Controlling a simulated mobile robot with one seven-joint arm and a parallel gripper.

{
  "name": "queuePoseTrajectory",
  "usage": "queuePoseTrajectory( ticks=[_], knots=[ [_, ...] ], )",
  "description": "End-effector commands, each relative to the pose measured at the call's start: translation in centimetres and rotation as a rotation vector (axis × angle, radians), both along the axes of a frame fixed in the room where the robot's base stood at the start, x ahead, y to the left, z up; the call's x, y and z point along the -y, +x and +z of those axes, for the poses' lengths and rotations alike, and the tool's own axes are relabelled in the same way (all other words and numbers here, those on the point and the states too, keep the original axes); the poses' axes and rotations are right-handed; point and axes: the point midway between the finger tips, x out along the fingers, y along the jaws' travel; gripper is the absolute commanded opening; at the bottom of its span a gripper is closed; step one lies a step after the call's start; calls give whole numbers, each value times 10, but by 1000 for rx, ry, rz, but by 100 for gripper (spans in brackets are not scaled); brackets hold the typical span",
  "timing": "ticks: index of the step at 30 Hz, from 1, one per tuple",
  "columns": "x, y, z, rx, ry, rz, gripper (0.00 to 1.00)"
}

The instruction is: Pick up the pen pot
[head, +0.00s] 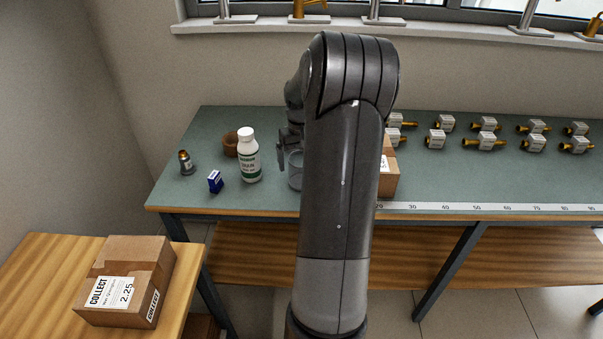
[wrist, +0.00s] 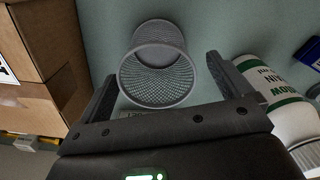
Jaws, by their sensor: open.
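The pen pot is a grey wire-mesh cup (wrist: 156,72) in the middle of the wrist view, its open rim towards the camera. In the head view the pen pot (head: 295,172) stands on the green bench top, partly hidden by my arm. My gripper (wrist: 160,78) is open, with one finger on each side of the pot in the wrist view. I cannot tell whether a finger touches it. In the head view my gripper (head: 284,150) is at the pot, mostly behind my arm.
A white bottle with a green label (head: 248,156) stands close left of the pot; the wrist view shows it (wrist: 275,92) beside the right finger. A cardboard box (head: 388,178) is close on the other side. A blue box (head: 215,181) and brown pot (head: 231,144) are further left.

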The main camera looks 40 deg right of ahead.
Motion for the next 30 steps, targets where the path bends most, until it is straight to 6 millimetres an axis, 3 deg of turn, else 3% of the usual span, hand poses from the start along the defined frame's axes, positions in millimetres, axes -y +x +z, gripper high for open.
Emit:
queuePoseTrajectory(
  ticks=[12, 21, 30],
  knots=[
    [3, -3, -50, -1, 2, 1, 96],
    [3, -2, -55, 0, 0, 1, 96],
    [3, -2, -55, 0, 0, 1, 72]
  ],
)
